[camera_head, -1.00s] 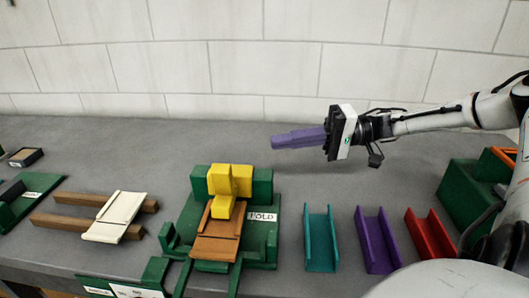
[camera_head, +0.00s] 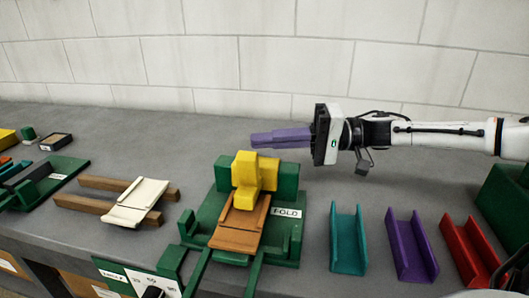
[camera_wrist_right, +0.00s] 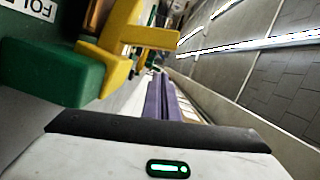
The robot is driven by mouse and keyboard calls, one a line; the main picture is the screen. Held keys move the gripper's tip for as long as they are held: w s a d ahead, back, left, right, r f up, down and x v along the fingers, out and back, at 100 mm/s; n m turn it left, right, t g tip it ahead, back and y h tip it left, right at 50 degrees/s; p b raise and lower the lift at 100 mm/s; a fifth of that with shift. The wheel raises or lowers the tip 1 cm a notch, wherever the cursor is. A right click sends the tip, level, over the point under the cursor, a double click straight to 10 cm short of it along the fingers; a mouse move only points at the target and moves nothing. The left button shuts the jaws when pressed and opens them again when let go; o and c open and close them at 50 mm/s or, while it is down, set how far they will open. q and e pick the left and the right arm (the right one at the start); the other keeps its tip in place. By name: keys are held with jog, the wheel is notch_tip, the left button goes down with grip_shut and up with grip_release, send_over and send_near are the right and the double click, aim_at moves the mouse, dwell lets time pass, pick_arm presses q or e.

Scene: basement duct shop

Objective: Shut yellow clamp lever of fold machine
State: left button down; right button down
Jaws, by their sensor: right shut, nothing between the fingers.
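The fold machine (camera_head: 210,212) is green with a FOLD label and stands mid-bench in the head view. Its yellow clamp lever (camera_head: 246,172) stands up at the machine's back, above a brown piece (camera_head: 240,226) lying in the machine. The lever also shows at upper left in the right wrist view (camera_wrist_right: 122,45). My right gripper (camera_head: 254,139) is shut and empty, its purple fingers pointing left. The fingertips are just behind the lever's top in the head view; I cannot tell the exact gap. In the wrist view the fingers (camera_wrist_right: 160,95) are beside the lever. My left gripper is not in view.
Teal (camera_head: 348,240), purple (camera_head: 411,246) and red (camera_head: 468,248) channels lie right of the machine. A cream piece (camera_head: 137,203) rests on two wooden bars at left. A green block (camera_head: 503,205) stands at the right edge. The bench behind the machine is clear.

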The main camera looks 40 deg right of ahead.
aim_at(251, 170)
jog(key=shift+s+a+r+p, duration=0.25)
jog(key=shift+r+p, duration=0.1)
jog(key=shift+r, duration=0.05)
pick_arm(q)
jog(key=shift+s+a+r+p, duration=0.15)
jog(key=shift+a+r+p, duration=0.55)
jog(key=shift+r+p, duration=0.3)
pick_arm(e)
jog(key=shift+s+a+f, duration=0.55)
jog(key=shift+s+a, duration=0.25)
jog(key=shift+a, duration=0.1)
jog(key=shift+a, duration=0.1)
jog(key=shift+s+a+f+n, duration=0.3)
jog(key=shift+a+f+n, duration=0.1)
jog(key=shift+n, duration=0.3)
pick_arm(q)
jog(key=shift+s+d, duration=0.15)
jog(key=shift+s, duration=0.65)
pick_arm(e)
jog(key=shift+s, duration=0.2)
